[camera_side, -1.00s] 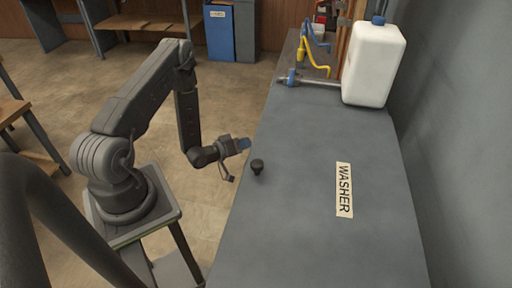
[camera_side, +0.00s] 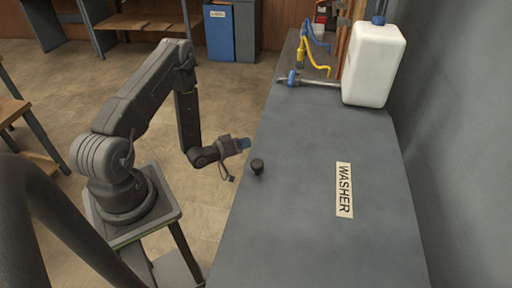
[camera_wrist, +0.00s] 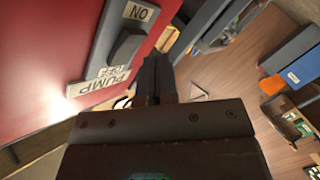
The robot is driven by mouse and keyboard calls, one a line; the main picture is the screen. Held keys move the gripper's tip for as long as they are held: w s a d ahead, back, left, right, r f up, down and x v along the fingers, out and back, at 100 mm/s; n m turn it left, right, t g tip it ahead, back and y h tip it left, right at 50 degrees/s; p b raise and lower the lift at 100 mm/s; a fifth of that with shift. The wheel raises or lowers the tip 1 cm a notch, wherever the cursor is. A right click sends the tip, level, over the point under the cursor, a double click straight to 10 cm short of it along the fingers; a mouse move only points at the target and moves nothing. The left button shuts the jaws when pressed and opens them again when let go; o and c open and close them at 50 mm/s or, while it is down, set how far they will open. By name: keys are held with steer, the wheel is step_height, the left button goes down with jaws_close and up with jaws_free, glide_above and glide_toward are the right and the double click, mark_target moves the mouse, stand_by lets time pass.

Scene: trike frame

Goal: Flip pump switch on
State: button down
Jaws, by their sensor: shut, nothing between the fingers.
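In the wrist view, a dark grey pump switch (camera_wrist: 125,46) sits on a red panel (camera_wrist: 45,40). An ON label (camera_wrist: 139,12) is at its upper end. OFF and PUMP labels (camera_wrist: 100,82) are at its lower end. The lettering appears upside down. My gripper (camera_wrist: 157,62) is shut and empty, its fingertips just right of the switch. I cannot tell whether they touch it, nor clearly which way the switch is set. In the side view, my gripper (camera_side: 242,144) is at the bench's left edge, and the switch and red panel are hidden.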

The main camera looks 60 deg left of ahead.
steer(key=shift+w+d, duration=0.1)
steer(key=shift+d, duration=0.05)
steer(key=shift+w+d, duration=0.15)
steer(key=shift+w, duration=0.05)
steer(key=shift+w+d+f, duration=0.1)
steer(key=shift+w+d, duration=0.1)
stand_by(0.9)
steer(key=shift+s+a, duration=0.5)
stand_by(0.4)
steer(key=s+a, duration=0.3)
steer(key=shift+s+a+r, duration=0.25)
steer(key=shift+s+r, duration=0.05)
steer(key=shift+r, duration=0.1)
steer(key=shift+w, duration=0.1)
